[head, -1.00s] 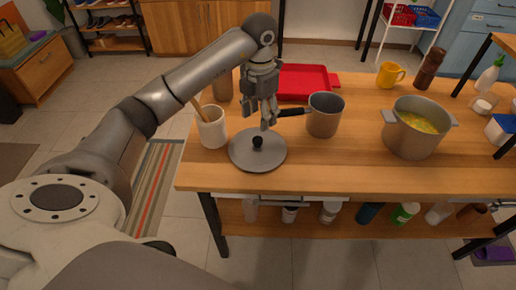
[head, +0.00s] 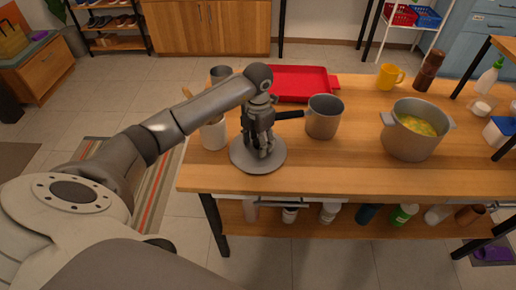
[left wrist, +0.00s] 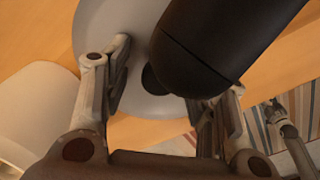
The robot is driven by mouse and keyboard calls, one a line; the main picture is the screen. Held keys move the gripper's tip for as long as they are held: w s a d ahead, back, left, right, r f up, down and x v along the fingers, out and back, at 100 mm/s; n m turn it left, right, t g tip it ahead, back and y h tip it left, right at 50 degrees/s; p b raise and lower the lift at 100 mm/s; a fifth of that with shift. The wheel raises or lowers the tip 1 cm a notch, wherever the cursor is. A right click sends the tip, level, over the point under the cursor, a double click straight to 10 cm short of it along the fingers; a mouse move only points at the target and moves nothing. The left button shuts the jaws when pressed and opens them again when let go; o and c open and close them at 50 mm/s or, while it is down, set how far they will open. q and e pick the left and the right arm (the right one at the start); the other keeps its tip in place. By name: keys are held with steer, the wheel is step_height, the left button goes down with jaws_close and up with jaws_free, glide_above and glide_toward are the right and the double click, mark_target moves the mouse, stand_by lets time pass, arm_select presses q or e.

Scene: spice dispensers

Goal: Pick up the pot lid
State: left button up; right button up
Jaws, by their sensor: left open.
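The pot lid (head: 240,158) is a flat grey disc lying on the wooden table near its front left edge. My left gripper (head: 262,154) is open, pointing down over the middle of the lid, and hides its knob in the head view. In the left wrist view the grey lid (left wrist: 100,25) lies below my left gripper (left wrist: 172,78). Its black knob (left wrist: 152,80) shows between the two fingers, partly hidden by a large black rounded shape. A visible gap separates the left finger from the knob.
A grey saucepan (head: 324,118) has its black handle close beside my left gripper. A white utensil crock (head: 213,136) stands left of the lid, partly behind my arm. A red tray (head: 300,82) lies behind. A soup pot (head: 414,134) stands to the right.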

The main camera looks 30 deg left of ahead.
arm_select(q)
steer(key=shift+c, duration=0.2)
jaws_close()
steer(key=shift+r, duration=0.1)
